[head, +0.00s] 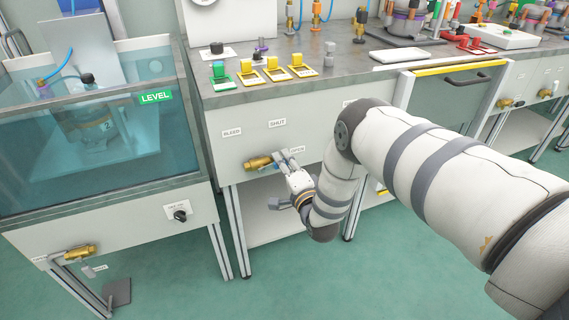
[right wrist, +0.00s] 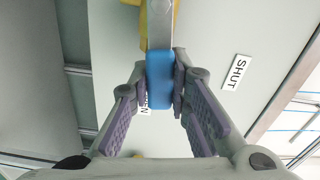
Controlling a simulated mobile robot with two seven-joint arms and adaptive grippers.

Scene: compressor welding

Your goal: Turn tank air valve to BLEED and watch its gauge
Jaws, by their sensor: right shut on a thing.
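The brass air valve (head: 256,163) sits on the front panel of the bench. The labels BLEED (head: 231,133), SHUT (head: 277,123) and OPEN (head: 297,150) are around it. My right gripper (head: 284,158) is at the right of the valve, by OPEN. In the right wrist view, its fingers are shut on the blue grip of the valve lever (right wrist: 160,80). The SHUT label shows there too, to the right. A round gauge (head: 203,2) is cut off by the top edge of the head view; its reading cannot be seen. My left gripper is not in view.
A water tank (head: 95,150) marked LEVEL stands at left, with another brass valve (head: 79,252) and a black knob (head: 180,215) below. Green and yellow tagged parts (head: 275,70) and a white tray (head: 399,60) sit on the bench top. The green floor in front is open.

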